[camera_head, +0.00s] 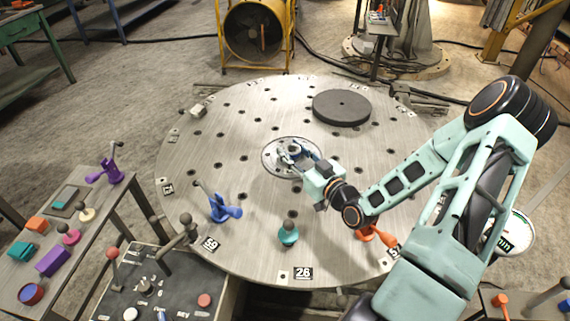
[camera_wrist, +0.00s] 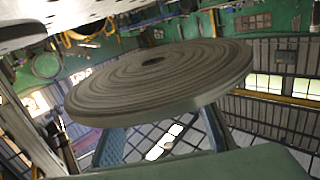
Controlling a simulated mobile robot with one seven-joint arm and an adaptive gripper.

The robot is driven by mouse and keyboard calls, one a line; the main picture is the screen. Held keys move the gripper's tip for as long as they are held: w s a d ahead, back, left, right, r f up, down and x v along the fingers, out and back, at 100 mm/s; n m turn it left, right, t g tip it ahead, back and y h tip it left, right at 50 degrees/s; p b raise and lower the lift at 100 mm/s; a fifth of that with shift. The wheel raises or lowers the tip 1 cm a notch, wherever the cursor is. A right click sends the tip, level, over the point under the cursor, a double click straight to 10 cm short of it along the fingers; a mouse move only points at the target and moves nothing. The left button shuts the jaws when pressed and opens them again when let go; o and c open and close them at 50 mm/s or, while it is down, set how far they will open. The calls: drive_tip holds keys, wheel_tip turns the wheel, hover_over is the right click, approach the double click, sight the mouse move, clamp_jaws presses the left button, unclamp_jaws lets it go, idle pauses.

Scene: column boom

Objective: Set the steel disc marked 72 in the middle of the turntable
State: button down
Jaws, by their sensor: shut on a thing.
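The turntable (camera_head: 232,180) is a large round steel plate with rows of dark holes and numbered tags on its rim. A lighter round plate (camera_head: 269,160) marks its middle. My gripper (camera_head: 297,155) is over this middle plate, shut on a small steel disc (camera_head: 292,148). In the wrist view the held disc (camera_wrist: 165,78) fills the centre, with ringed machining marks and a small central hole; the gripper's two fingers (camera_wrist: 163,140) reach it from below. I cannot read a number on it. Whether it touches the plate is unclear.
A dark thick disc (camera_head: 341,107) lies at the back of the turntable. A blue clamp (camera_head: 221,206), a teal knob (camera_head: 288,234) and an orange clamp (camera_head: 378,236) stand near the front. A side bench (camera_head: 60,222) holds small parts at left. A yellow-framed fan (camera_head: 255,30) is behind.

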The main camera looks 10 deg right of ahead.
drive_tip(key=w+d+f+m+h+b, duration=0.1)
drive_tip(key=w+d+f+h+b, duration=0.1)
drive_tip(key=w, duration=0.4)
drive_tip(key=w+d+f+m+h+b, duration=0.2)
drive_tip(key=w+d+h+b, duration=0.1)
drive_tip(key=w+d+b, duration=0.2)
drive_tip(key=w+d+f+m+t+h+b, duration=0.1)
drive_tip(key=w+d+m+h+b, duration=0.1)
drive_tip(key=w+b, duration=0.4)
drive_tip(key=shift+w+d+f+h, duration=0.4)
drive_tip(key=shift+w+d+h, duration=0.25)
drive_tip(key=shift+w, duration=0.95)
